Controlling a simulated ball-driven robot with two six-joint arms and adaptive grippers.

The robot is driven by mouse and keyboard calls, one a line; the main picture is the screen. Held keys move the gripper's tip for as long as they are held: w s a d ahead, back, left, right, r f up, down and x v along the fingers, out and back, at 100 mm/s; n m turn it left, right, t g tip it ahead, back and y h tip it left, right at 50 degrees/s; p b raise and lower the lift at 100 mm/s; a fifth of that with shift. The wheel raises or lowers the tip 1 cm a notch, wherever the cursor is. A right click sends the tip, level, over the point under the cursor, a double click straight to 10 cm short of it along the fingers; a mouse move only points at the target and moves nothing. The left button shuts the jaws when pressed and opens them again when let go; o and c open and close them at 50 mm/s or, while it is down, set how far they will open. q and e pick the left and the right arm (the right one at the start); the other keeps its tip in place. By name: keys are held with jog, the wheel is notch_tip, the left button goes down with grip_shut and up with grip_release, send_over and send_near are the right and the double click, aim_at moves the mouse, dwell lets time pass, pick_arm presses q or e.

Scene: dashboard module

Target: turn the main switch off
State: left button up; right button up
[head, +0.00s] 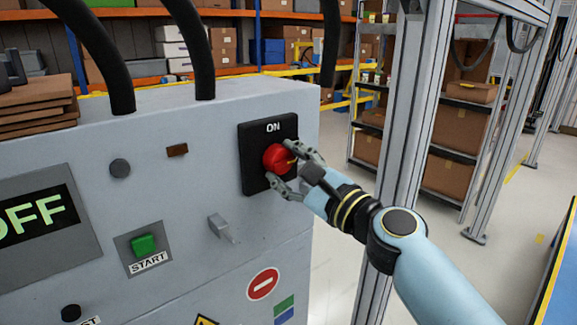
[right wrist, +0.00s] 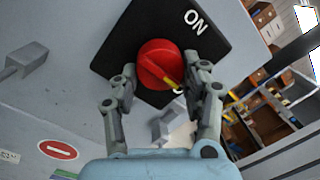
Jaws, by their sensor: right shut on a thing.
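The main switch is a red round knob (head: 276,158) on a black plate (head: 252,150) with the white label ON at its top, on the grey cabinet's front. In the right wrist view the red knob (right wrist: 158,64) sits between the fingertips of my right gripper (right wrist: 166,84). The plate's lower part is partly hidden by the fingers. My left gripper is not in view.
The grey cabinet (head: 190,215) also carries a green START button (head: 144,244), a small grey lever (head: 220,228) and a display (head: 38,215) reading OFF. Black cables rise from its top. A metal post (head: 415,120) stands behind my right arm. Open floor lies to the right.

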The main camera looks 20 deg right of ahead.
jog(key=o, duration=1.2)
jog(key=shift+c, duration=0.2)
jog(key=v, duration=1.2)
jog(key=shift+f, duration=0.1)
